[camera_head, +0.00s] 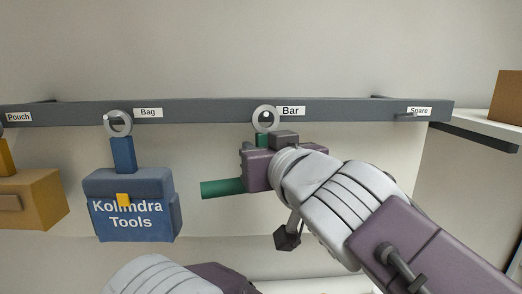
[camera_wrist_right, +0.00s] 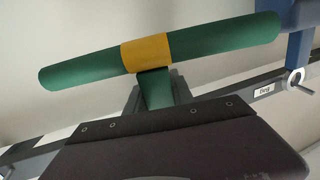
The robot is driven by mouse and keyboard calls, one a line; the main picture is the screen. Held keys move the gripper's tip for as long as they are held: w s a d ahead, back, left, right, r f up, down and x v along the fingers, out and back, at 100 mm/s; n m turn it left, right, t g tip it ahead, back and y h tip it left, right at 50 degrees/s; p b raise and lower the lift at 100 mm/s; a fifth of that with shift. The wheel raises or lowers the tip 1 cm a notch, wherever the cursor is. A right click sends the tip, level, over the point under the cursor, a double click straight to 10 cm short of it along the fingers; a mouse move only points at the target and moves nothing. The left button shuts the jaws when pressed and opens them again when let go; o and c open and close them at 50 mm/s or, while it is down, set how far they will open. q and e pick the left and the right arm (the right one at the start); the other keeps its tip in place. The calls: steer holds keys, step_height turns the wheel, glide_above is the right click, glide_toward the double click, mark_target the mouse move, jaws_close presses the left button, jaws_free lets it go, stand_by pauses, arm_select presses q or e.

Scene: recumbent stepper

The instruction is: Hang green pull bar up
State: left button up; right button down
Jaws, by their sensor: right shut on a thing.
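The green pull bar (camera_head: 222,187) has a yellow band at its middle in the right wrist view (camera_wrist_right: 146,52). A short green stem joins the band, and a grey ring (camera_head: 266,117) is at its top in the head view. My right gripper (camera_head: 268,160) is shut on the stem, whose lower part shows between the fingers in the wrist view (camera_wrist_right: 155,90). The ring overlaps the rail beside the "Bar" label (camera_head: 291,111). I cannot tell whether a peg passes through it. My left gripper (camera_head: 215,277) is partly in view at the bottom edge, its fingers hidden.
A dark rail (camera_head: 200,112) runs along the wall. A blue tool bag (camera_head: 130,205) hangs by its ring under "Bag", left of the bar. A yellow pouch (camera_head: 35,197) hangs farther left. The "Spare" peg (camera_head: 404,115) is empty. A shelf (camera_head: 480,125) holds a brown box.

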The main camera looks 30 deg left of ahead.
steer(key=shift+w+a, duration=0.15)
steer(key=shift+w, duration=0.05)
steer(key=shift+b, duration=0.35)
stand_by(0.6)
steer(key=c, duration=1)
jaws_free()
steer(key=shift+s, duration=0.1)
steer(key=o, duration=0.3)
